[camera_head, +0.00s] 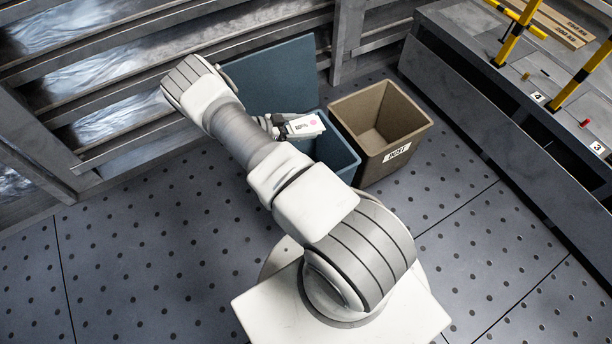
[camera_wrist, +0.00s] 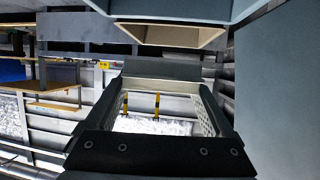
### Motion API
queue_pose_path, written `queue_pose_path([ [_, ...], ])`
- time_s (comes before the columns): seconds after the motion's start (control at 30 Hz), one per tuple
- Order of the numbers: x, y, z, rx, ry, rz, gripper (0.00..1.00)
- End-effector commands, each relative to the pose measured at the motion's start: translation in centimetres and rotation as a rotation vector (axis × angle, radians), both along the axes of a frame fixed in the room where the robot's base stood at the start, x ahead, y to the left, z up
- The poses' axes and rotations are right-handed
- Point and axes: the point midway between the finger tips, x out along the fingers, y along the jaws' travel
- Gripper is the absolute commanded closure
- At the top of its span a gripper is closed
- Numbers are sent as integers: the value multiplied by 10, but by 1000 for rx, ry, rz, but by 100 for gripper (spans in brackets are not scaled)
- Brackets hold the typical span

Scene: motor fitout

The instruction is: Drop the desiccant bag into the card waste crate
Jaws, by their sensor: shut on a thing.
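In the head view, my gripper (camera_head: 278,124) is shut on the desiccant bag (camera_head: 306,126), a small white packet with dark print and a pink spot. The bag is over the opening of a blue-grey crate (camera_head: 345,170), above its rim and close to the brown crate's left side. The brown crate (camera_head: 400,165) stands to the right, open and empty as far as I see; its white label is too blurred to read surely. In the wrist view, my gripper's dark fingers show, but I cannot clearly make out the bag between them.
A blue-grey panel (camera_head: 272,76) stands upright behind the blue-grey crate. Grey slatted racks (camera_head: 130,60) run along the back left. A dark bench (camera_head: 500,120) with yellow-black posts stands at right. The dotted floor (camera_head: 150,260) is clear at left and front.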

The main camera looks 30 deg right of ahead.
Motion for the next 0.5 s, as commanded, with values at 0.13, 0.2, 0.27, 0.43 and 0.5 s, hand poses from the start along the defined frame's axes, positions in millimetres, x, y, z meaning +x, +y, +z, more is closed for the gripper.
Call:
queue_pose_path([
  [0.13, 0, -1, -20, 0, 0, -2, 78],
  [0.2, 0, -1, -29, 0, -1, -1, 78],
  [0.27, 0, 0, -36, 0, 0, -1, 78],
  [0.43, 0, 0, -49, -1, -1, 0, 78],
  [0.5, 0, 0, -50, -1, -1, 0, 78],
])
